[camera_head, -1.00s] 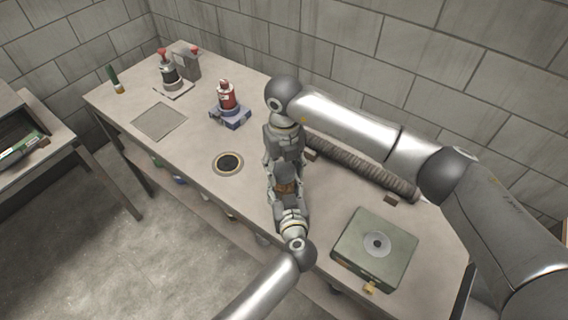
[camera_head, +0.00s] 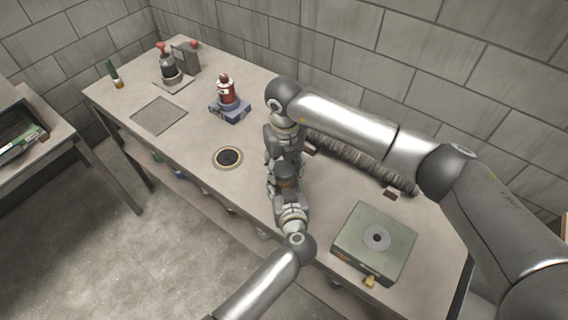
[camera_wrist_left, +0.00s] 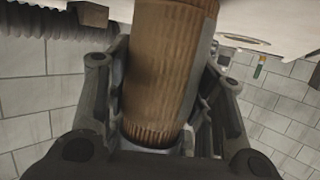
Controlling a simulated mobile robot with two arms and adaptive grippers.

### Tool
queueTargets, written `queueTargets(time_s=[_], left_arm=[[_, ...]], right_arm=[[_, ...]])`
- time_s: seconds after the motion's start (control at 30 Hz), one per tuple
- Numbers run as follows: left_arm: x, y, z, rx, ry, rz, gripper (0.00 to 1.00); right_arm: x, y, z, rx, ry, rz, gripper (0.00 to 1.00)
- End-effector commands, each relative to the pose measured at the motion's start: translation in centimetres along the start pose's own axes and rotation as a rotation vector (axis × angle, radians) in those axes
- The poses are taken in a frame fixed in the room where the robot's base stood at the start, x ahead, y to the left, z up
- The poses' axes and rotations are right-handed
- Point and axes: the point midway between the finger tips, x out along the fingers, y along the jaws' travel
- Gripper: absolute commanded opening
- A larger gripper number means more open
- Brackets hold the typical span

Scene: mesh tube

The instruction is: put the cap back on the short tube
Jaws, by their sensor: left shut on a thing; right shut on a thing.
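The short tube, a brown cylinder with a ribbed end, fills the left wrist view (camera_wrist_left: 170,65). My left gripper (camera_head: 285,176) is shut around it, one finger on each side. In the head view only a small brown patch of the tube (camera_head: 287,183) shows between the fingers. My right gripper (camera_head: 284,155) comes down from above, directly over the left one, and the two nearly meet. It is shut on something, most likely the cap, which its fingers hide. Whether cap and tube touch cannot be told.
A long ribbed tube (camera_head: 362,163) lies on the bench behind my right arm. A green-grey box (camera_head: 375,242) stands at front right. A round hole (camera_head: 228,158), a red bottle on a blue base (camera_head: 227,95) and a flat plate (camera_head: 158,115) are to the left.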

Motion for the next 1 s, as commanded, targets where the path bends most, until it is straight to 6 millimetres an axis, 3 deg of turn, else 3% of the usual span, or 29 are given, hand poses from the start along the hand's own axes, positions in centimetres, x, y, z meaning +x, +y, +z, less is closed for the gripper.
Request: queueTargets(time_s=[0.9, 0.93, 1.0], left_arm=[[0.0, 0.0, 0.0, 0.0, 0.0, 0.0, 0.06], [0.0, 0.0, 0.0, 0.0, 0.0, 0.0, 0.0], [0.0, 0.0, 0.0, 0.0, 0.0, 0.0, 0.0]], right_arm=[[1.1, 0.0, 0.0, 0.0, 0.0, -0.001, 0.43], [1.1, 0.0, 0.0, 0.0, 0.0, 0.0, 0.43], [1.1, 0.0, 0.0, 0.01, 0.0, 0.0, 0.43]])
